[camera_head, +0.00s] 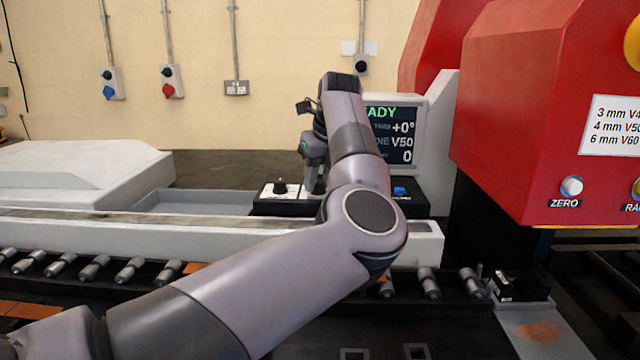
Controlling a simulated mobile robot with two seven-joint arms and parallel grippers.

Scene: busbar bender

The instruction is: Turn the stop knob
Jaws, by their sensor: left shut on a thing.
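My left gripper (314,186) points down onto the black control box (268,207) below the screen. It is shut on what looks like the stop knob, which the fingers and arm mostly hide. A black knob (280,187) on a white plate stands just left of the fingers, apart from them; I cannot read its label. My left arm crosses the middle of the view and covers part of the box. My right gripper is not in view.
The screen (403,140) shows "+0°", "V50" and "0" behind my arm. A blue button (399,191) is to the right. The red machine head (540,110) with a ZERO button (571,186) overhangs at right. A roller conveyor (95,267) runs in front.

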